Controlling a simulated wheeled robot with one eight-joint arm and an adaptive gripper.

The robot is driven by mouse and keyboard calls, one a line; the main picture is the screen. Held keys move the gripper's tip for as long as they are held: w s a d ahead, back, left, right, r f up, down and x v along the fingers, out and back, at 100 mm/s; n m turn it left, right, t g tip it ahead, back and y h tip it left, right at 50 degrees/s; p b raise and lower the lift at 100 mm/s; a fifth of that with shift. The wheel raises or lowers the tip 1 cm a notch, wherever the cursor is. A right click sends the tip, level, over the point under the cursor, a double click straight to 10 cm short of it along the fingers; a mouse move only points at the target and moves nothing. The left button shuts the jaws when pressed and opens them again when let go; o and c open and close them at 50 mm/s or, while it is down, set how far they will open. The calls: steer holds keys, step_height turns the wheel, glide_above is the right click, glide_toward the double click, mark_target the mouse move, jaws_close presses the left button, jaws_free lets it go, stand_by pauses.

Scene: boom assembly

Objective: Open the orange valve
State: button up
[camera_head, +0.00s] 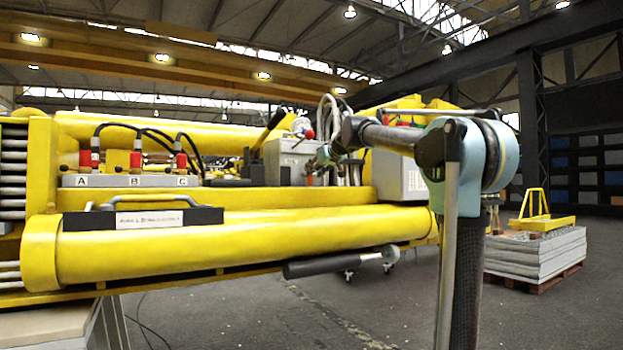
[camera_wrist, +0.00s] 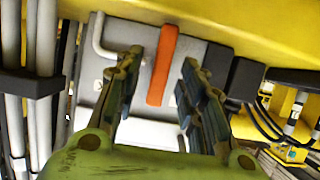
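The orange valve (camera_wrist: 162,66) shows in the wrist view as an upright orange lever, tilted slightly, in front of a light grey panel (camera_wrist: 199,50). My gripper (camera_wrist: 160,84) is open, with one finger on each side of the lever in the picture. A gap shows between the lever and each finger, and nothing is held. I cannot tell how deep the lever lies between the fingers. In the head view my gripper (camera_head: 322,158) is at the grey valve box (camera_head: 284,160) on the yellow boom. The lever is not clearly visible there.
A thick yellow beam (camera_head: 230,243) runs in front, with a grey handle on a black plate (camera_head: 142,219). Red fittings marked A, B and C stand on a grey block (camera_head: 130,181). Grey pipes (camera_wrist: 44,60) run left of the panel. A pallet stack (camera_head: 535,255) stands right on open floor.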

steer(key=v, duration=0.7)
steer(key=shift+d, duration=0.15)
steer(key=shift+s, duration=0.1)
